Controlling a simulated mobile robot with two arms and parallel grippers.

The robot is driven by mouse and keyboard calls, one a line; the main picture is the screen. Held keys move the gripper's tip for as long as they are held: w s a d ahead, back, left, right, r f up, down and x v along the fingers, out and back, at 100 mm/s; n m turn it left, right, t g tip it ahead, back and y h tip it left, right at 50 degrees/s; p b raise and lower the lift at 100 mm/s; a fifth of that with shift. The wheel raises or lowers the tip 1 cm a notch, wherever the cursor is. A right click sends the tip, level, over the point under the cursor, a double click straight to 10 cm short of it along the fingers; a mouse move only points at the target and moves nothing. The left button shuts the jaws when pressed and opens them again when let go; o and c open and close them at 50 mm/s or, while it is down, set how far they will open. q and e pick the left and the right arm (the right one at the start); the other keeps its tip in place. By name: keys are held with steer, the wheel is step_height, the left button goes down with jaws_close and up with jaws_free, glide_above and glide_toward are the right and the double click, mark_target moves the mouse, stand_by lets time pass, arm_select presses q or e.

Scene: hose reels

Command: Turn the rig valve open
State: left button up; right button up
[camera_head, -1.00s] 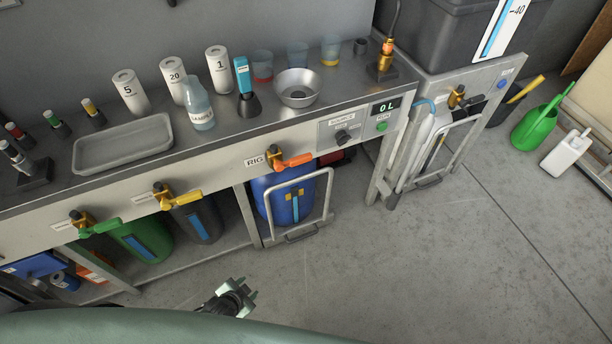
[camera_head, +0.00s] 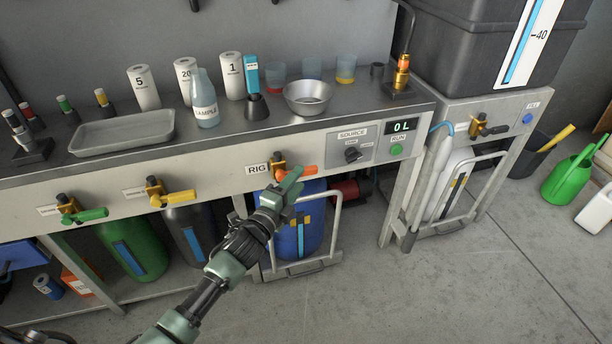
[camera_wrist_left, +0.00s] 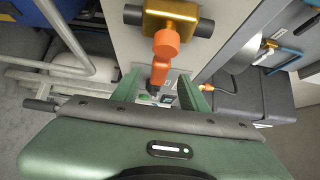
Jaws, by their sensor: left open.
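The rig valve (camera_head: 279,162) has a brass body and an orange lever (camera_head: 303,171), beside the RIG label (camera_head: 257,169) on the bench's front panel. The lever points to the right in the head view. My left gripper (camera_head: 284,188) is open just below and in front of the lever. In the left wrist view the brass body (camera_wrist_left: 170,18) is at the top, and the orange lever (camera_wrist_left: 162,62) reaches down toward the space between my fingers (camera_wrist_left: 158,88). I cannot tell whether the fingers touch it. My right gripper is not in view.
Yellow (camera_head: 180,198) and green (camera_head: 90,215) valve levers sit left on the same panel. A blue drum (camera_head: 312,232) in a metal frame stands below the rig valve. The source knob (camera_head: 353,155) and the display reading 0 L (camera_head: 402,126) are to the right. Floor in front is clear.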

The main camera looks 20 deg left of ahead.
mark_target(303, 175)
arm_select(q)
steer(key=w, duration=0.2)
steer(key=w+d, duration=0.1)
steer(key=w, duration=0.1)
steer(key=shift+w+b, duration=0.4)
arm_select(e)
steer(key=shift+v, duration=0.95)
arm_select(q)
steer(key=shift+c, duration=0.3)
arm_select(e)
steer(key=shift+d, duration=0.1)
arm_select(q)
jaws_close()
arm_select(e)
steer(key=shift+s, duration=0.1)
arm_select(q)
steer(key=shift+f, duration=0.15)
